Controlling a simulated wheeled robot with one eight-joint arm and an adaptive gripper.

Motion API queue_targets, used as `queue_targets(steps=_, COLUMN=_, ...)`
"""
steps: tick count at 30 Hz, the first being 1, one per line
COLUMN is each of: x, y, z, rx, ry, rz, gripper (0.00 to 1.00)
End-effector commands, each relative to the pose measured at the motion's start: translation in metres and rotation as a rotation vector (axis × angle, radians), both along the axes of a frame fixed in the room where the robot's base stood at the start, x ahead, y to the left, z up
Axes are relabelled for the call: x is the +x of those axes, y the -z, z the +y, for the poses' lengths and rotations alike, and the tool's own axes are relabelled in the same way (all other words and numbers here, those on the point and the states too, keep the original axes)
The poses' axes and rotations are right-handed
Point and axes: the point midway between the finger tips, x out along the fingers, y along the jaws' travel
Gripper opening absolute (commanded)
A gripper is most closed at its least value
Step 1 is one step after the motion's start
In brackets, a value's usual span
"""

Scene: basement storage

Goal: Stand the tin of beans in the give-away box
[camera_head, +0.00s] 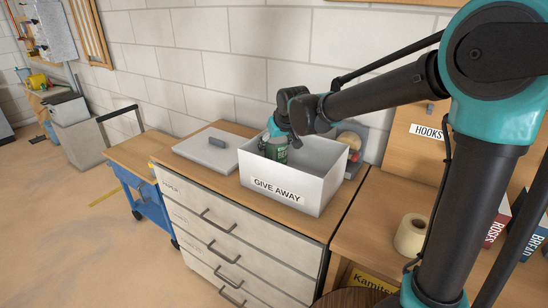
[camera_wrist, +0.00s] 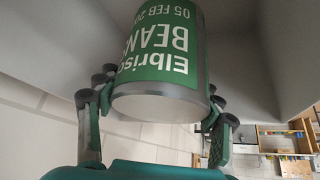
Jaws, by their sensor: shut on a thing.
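The tin of beans (camera_wrist: 165,45) has a green label with white lettering and a bare metal rim. In the wrist view my gripper (camera_wrist: 155,105) has a finger on each side of it and is shut on it. In the head view the tin (camera_head: 277,150) shows as a green patch inside the white give-away box (camera_head: 265,192), below my gripper (camera_head: 276,128). The box stands on the drawer unit's wooden top. Its front wall hides the tin's lower part, so I cannot tell whether the tin touches the box floor.
A grey lid (camera_head: 209,149) lies left of the box. Round things and a grey piece stand behind its right side. A roll of tape (camera_head: 411,235) sits on the right-hand bench near my arm. A blue cart (camera_head: 150,200) stands left of the drawers (camera_head: 225,240).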

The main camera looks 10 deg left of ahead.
Motion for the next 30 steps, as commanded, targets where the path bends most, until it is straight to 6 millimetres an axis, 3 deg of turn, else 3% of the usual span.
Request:
queue_targets(steps=13, x=0.000, y=0.044, z=0.000, rx=0.001, ry=0.000, rz=-0.001, gripper=0.15)
queue_targets(steps=25, x=0.000, y=0.049, z=0.000, rx=0.000, ry=0.000, rz=0.000, gripper=0.15)
queue_targets(steps=26, x=0.000, y=0.050, z=0.000, rx=0.000, ry=0.000, rz=0.000, gripper=0.66)
queue_targets(steps=30, x=0.000, y=0.049, z=0.000, rx=0.000, ry=0.000, rz=0.000, gripper=0.84)
